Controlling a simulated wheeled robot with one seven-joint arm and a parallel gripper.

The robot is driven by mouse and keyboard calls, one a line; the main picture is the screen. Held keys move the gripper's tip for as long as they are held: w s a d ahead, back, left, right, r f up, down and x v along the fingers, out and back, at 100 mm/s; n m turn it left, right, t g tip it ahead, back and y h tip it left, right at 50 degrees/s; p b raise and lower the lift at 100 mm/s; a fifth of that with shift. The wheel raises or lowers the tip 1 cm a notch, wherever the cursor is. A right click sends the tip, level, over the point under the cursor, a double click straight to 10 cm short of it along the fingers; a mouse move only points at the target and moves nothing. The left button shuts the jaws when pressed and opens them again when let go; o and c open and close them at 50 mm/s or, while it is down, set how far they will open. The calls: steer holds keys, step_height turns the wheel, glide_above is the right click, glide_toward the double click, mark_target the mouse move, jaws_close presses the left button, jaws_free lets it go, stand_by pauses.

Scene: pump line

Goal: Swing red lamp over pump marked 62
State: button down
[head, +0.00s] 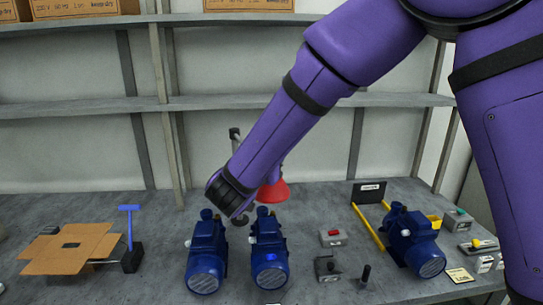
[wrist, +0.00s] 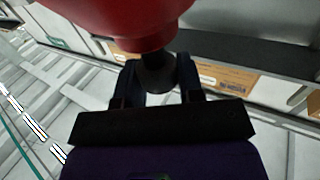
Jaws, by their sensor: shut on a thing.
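The red lamp (head: 273,192) shows in the head view as a red shade beyond my forearm, above the back of the middle blue pump (head: 269,255). In the wrist view the red shade (wrist: 120,18) fills the top, with a dark neck (wrist: 157,75) below it. My gripper (wrist: 158,82) is shut on that dark neck, one finger on each side. In the head view my arm hides the gripper. Another blue pump (head: 207,256) stands to the left, and a third blue pump (head: 415,242) stands at the right. I cannot read a 62 on any pump.
The lamp's grey post (head: 235,138) rises behind my forearm. Small grey switch boxes (head: 331,236) stand between the middle and right pumps. Yellow rails (head: 368,228) lie beside the right pump. Shelves (head: 90,108) cross behind.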

steer(key=c, duration=0.7)
jaws_free()
steer(key=shift+w, duration=0.1)
steer(key=shift+c, duration=0.2)
steer(key=v, duration=1.1)
steer(key=shift+r, duration=0.1)
steer(key=w+d+r+n+y, duration=0.2)
steer(key=w+d+r+y, duration=0.3)
steer(key=r+y, duration=0.2)
steer(key=s+d+r+n+g+y, duration=0.2)
steer(key=d+r+n+y, duration=0.15)
steer(key=d, duration=0.25)
steer(key=s+d+f+g+h, duration=0.1)
steer(key=s+d+g, duration=0.3)
steer(key=s+d, duration=0.7)
steer(key=s+d+f+g+h, duration=0.2)
steer(key=s+d+g, duration=0.3)
steer(key=s+d, duration=0.6)
steer(key=shift+s+f, duration=0.75)
steer(key=shift+s, duration=0.3)
